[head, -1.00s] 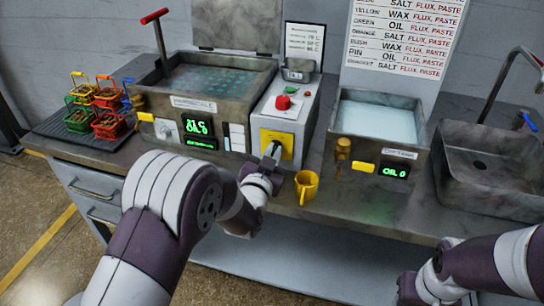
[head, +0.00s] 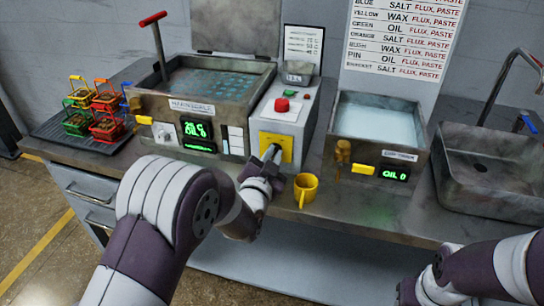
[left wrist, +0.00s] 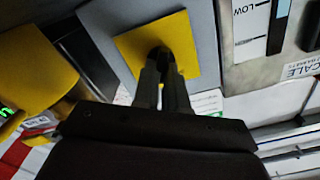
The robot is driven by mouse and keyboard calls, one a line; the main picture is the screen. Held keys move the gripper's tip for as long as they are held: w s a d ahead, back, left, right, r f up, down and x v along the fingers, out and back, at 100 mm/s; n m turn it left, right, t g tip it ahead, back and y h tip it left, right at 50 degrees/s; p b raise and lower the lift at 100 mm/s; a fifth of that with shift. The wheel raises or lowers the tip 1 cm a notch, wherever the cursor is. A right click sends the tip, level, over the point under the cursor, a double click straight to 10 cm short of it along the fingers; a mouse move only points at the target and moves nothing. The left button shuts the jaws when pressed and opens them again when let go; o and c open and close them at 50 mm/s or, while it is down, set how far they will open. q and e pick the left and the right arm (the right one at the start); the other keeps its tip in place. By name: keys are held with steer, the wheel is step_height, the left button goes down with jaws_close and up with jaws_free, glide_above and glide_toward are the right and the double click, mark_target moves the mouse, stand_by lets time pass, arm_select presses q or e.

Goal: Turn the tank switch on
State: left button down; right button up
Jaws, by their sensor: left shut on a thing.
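The control box (head: 296,105) stands between the two tanks. A yellow square plate (head: 284,146) on its front carries a dark switch knob, mostly hidden by my gripper in the head view. In the left wrist view, the yellow plate (left wrist: 135,45) and the dark knob (left wrist: 160,52) show beyond the fingers. My left gripper (head: 271,153) is at the plate, with its fingers (left wrist: 165,78) shut on the knob. My right gripper (head: 406,292) is low at the bottom right, away from the switch; its jaws are too unclear to read.
A yellow mug (head: 306,189) stands close to the right of my left gripper. Red and green buttons (head: 282,104) sit on top of the box. The left tank (head: 205,108), quench tank (head: 378,125), sink (head: 490,165) and coloured baskets (head: 95,108) line the bench.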

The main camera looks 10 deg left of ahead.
arm_select(q)
steer(key=c, duration=1.2)
jaws_free()
steer(key=shift+s, duration=0.15)
steer(key=s, duration=1.2)
steer(key=shift+s+a, duration=0.2)
steer(key=shift+s, duration=0.05)
steer(key=shift+f, duration=0.1)
